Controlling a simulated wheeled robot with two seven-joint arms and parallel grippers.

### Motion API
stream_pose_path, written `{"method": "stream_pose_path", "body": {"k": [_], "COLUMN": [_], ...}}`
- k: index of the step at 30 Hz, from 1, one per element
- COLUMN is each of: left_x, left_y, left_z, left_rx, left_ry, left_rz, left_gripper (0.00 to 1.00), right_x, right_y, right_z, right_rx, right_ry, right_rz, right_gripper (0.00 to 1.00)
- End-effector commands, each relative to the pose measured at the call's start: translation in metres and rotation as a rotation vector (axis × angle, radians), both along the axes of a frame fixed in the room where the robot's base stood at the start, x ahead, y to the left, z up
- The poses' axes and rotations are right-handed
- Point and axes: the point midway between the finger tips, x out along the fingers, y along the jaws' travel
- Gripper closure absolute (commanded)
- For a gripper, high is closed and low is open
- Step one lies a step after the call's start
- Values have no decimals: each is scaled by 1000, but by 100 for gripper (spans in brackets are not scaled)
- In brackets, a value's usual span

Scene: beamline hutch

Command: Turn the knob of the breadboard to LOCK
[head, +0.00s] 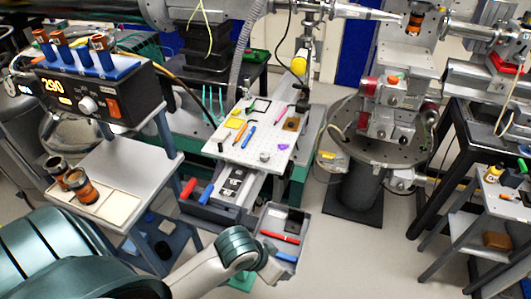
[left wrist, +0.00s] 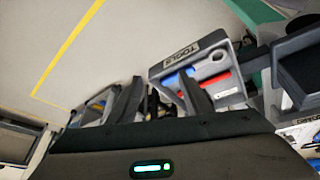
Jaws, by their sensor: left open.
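The breadboard (head: 272,151) is a pale perforated plate in the middle of the head view, with small tools and coloured pieces on it. A small black cylinder (head: 221,147) stands at its left corner and a small purple piece (head: 267,154) lies near its front. I cannot tell which part is the knob, and no LOCK marking is legible. My left gripper (left wrist: 158,80) is open and empty in the left wrist view, pointing towards a grey tray labelled TOOLS (left wrist: 188,50). In the head view my left arm reaches in low, in front of the breadboard and apart from it. My right gripper is not visible.
The tools tray (head: 267,222) with red and blue tools is in front of the breadboard. A cart (head: 150,165) carrying a controller box (head: 95,88) stands left. A round-topped stand (head: 378,140) stands right. Bare floor lies front right.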

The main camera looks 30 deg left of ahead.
Motion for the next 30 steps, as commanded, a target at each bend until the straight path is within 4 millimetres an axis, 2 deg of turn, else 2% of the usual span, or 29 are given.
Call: {"method": "stream_pose_path", "body": {"k": [8,14,23,30], "left_x": [41,87,153,196], "left_y": [1,12,59,119], "left_z": [16,38,85,137], "left_rx": [-7,2,45,79], "left_ry": [-17,-17,6,27], "left_rz": [-22,-25,60,208], "left_gripper": [55,55,55,55], "right_x": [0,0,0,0], "right_y": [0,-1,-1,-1], "right_z": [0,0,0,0], "right_rx": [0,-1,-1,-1], "right_ry": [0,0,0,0], "right_rz": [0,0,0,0], "right_gripper": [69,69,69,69]}}
